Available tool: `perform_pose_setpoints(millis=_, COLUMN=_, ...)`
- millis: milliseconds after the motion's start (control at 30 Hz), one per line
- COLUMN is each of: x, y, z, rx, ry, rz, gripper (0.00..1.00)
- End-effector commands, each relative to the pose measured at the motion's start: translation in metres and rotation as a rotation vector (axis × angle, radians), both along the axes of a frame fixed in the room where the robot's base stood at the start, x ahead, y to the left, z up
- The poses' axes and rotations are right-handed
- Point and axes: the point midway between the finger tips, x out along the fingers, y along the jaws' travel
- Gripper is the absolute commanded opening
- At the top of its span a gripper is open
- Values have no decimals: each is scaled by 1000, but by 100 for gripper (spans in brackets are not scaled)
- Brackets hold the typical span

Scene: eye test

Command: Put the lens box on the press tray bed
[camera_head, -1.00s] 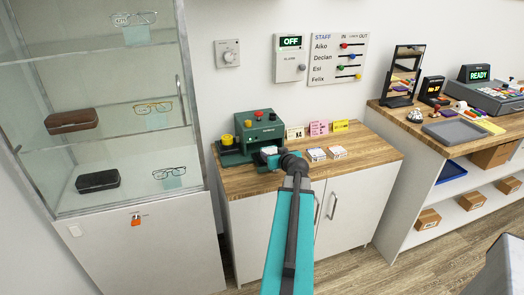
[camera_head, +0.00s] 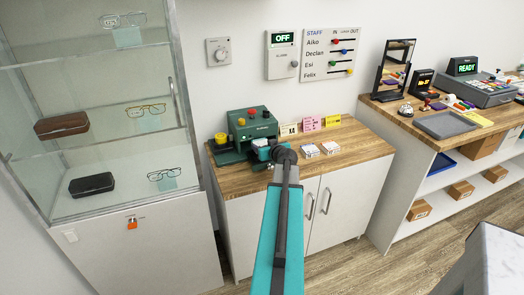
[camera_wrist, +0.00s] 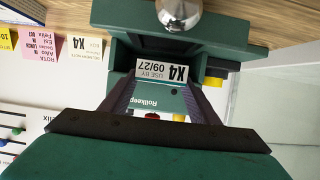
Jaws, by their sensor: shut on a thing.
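My gripper (camera_wrist: 160,95) is shut on a small white lens box (camera_wrist: 162,71), whose label reads "X4" and "USE BY 09/27". In the head view my gripper (camera_head: 264,150) is at the front of the green press (camera_head: 240,128), and my arm hides part of it. In the wrist view, which is upside down, the press's green body surrounds the box, and a silver round knob (camera_wrist: 180,18) shows beyond it. I cannot tell whether the box touches the tray bed, which is mostly hidden.
Two more small white boxes (camera_head: 320,149) lie on the wooden counter (camera_head: 355,150) right of my gripper. Several cards (camera_head: 312,124) stand behind them. A glass cabinet (camera_head: 120,110) is at the left. A till and tray (camera_head: 446,125) are on the right counter.

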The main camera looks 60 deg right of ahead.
Motion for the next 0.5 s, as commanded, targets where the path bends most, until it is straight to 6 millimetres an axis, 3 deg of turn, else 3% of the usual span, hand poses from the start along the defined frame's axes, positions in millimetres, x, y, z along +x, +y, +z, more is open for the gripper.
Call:
perform_pose_setpoints(millis=200, x=-4, y=-3, z=-29, rx=2, ry=1, rz=-5, gripper=33)
perform_pose_setpoints(millis=500, x=0, y=1, z=-36, rx=2, ry=1, rz=3, gripper=34)
